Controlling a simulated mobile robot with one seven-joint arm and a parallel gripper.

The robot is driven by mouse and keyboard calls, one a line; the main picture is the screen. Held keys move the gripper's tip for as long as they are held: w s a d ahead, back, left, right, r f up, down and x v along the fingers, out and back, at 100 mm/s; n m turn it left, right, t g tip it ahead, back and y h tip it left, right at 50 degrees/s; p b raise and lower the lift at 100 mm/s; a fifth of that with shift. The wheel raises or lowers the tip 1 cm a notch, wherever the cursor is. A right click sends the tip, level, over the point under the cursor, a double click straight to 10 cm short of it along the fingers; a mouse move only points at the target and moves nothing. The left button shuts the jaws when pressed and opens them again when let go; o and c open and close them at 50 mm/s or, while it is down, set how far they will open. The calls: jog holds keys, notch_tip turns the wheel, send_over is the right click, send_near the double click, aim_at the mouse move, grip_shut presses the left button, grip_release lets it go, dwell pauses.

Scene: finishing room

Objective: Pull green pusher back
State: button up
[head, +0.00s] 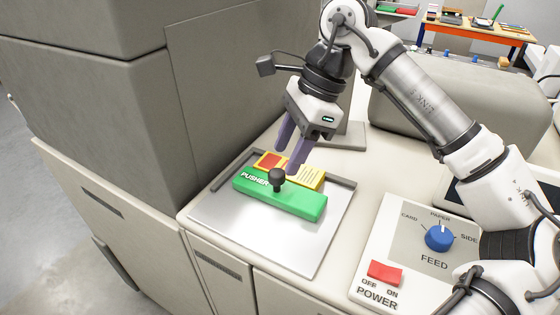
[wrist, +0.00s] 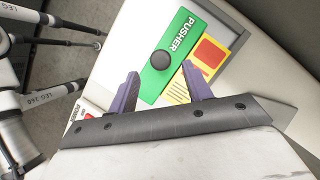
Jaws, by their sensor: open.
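The green pusher (head: 300,202) is a long bar labelled PUSHER with a black knob (head: 278,178) standing up from it. It lies across a grey metal plate (head: 255,232) on the machine top. My gripper (head: 289,158) is open, with purple fingers pointing down, above and just behind the knob. In the wrist view the green pusher (wrist: 168,60) and its knob (wrist: 161,60) lie ahead of the two spread fingertips (wrist: 160,75). The knob appears near the gap between them; whether a finger touches it I cannot tell.
A yellow label with a red patch (head: 270,161) lies behind the pusher. At right is a control panel with a blue FEED dial (head: 439,238) and a red POWER switch (head: 385,272). A tall grey cabinet (head: 230,80) stands close on the left.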

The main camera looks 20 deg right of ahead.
aim_at(278, 172)
jog(key=shift+p+x, duration=0.4)
jog(key=shift+x, duration=1.8)
jog(key=shift+c, duration=0.2)
grip_shut()
